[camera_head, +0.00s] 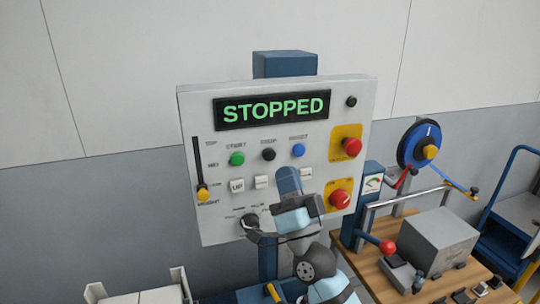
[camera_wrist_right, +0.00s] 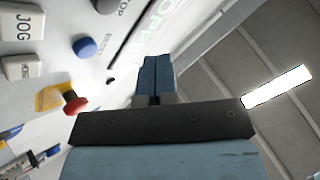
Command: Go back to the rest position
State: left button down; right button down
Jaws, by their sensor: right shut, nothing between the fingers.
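My right gripper (camera_head: 288,178) is in front of the lower middle of a pale control panel (camera_head: 190,120). I cannot tell whether the fingertips touch the panel. My gripper and arm hide part of the panel's lower buttons and labels. My left gripper is not in view.
The panel display (camera_head: 275,107) reads STOPPED. Green (camera_head: 237,159), black (camera_head: 268,154) and blue (camera_head: 298,150) buttons sit below it, with a red mushroom button (camera_head: 352,146) at right. A dark round knob (camera_head: 250,221) is low. A wooden bench (camera_head: 375,275) with a grey block (camera_head: 440,240) stands right.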

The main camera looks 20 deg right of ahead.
jog(key=shift+f, duration=0.1)
jog(key=s+f+n+g, duration=0.2)
jog(key=s+f+g, duration=0.2)
jog(key=f, duration=0.7)
jog(key=s+f+n+g+p, duration=0.1)
jog(key=s+f+n+g, duration=0.25)
jog(key=f, duration=0.85)
jog(key=s+f+n+g, duration=0.2)
jog(key=s+f+g, duration=0.3)
jog(key=f, duration=0.6)
jog(key=s+d+f+n+g, duration=0.1)
jog(key=s+d+f+g, duration=0.1)
jog(key=s+f, duration=0.8)
jog(key=shift+d+g+h, duration=0.25)
jog(key=shift+g+h, duration=0.05)
jog(key=shift+g, duration=0.45)
jog(key=shift+s, duration=0.1)
